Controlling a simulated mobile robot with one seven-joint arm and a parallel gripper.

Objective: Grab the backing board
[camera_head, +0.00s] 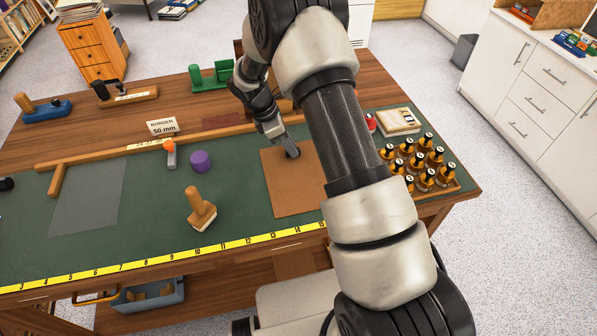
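The backing board looks to be the flat brown square panel (285,190) lying on the green mat of the workbench, right of the middle. My arm passes in front of its right side and hides part of it. My gripper (291,152) points down at the board's upper part, with a fingertip at or just above its surface. I cannot tell whether it touches the board. The fingers overlap in this view, so their opening does not show.
A wooden-handled stamp (201,209), a purple disc (201,161) and an orange-topped tool (169,154) stand left of the board. Several small bottles (425,160) stand at right. A grey translucent sheet (88,196) lies at left. A yellow ruler (170,258) runs along the front edge.

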